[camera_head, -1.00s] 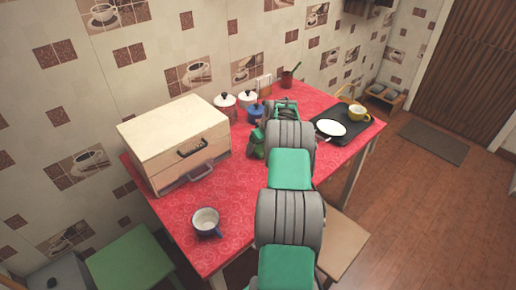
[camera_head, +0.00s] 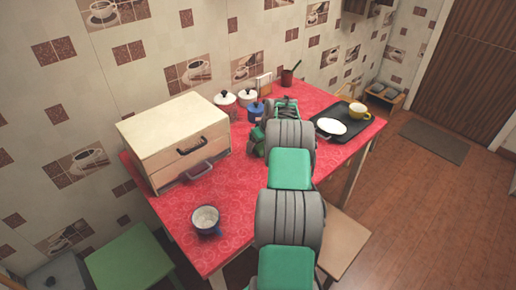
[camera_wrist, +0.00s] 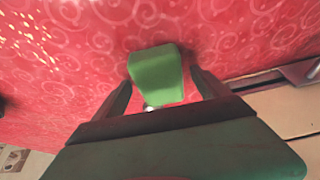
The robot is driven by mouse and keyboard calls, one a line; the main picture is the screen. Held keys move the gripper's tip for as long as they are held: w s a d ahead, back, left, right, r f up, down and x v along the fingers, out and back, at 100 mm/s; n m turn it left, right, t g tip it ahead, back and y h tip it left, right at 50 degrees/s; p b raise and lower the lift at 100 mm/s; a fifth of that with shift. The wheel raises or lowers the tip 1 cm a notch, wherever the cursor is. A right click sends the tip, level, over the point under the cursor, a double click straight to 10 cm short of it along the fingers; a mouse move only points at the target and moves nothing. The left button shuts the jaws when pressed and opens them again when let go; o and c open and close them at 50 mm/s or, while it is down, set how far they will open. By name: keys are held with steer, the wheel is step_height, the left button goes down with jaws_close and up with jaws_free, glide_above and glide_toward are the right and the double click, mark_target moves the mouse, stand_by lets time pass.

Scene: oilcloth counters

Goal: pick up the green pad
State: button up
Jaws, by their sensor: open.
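The green pad (camera_wrist: 157,73) is a small block with rounded edges on the red patterned tabletop in the wrist view. My gripper (camera_wrist: 162,80) is open, with one dark finger on each side of the pad in the picture. The pad lies between the fingertips in the picture, with red cloth showing on both sides; I cannot tell how far above it the fingers are. A small pale round thing shows just below the pad, partly hidden. In the head view my arm hides most of the gripper, and I cannot clearly make out the pad there.
Lidded pots (camera_head: 225,98) stand behind. A blue mug (camera_head: 206,220) is at the front left.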

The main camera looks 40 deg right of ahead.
mark_target(261, 145)
steer(key=shift+c, duration=0.6)
steer(key=c, duration=1.3)
steer(key=shift+r, duration=0.1)
steer(key=shift+r+p, duration=0.4)
steer(key=shift+r, duration=0.05)
steer(key=v, duration=0.1)
steer(key=b+v, duration=0.1)
steer(key=v, duration=0.1)
steer(key=shift+w+d+r, duration=0.2)
steer(key=shift+d+r, duration=0.1)
steer(key=shift+r, duration=0.05)
steer(key=s+d+r+b, duration=0.2)
steer(key=s+d+r, duration=0.3)
steer(key=s+r, duration=0.4)
steer(key=s, duration=0.3)
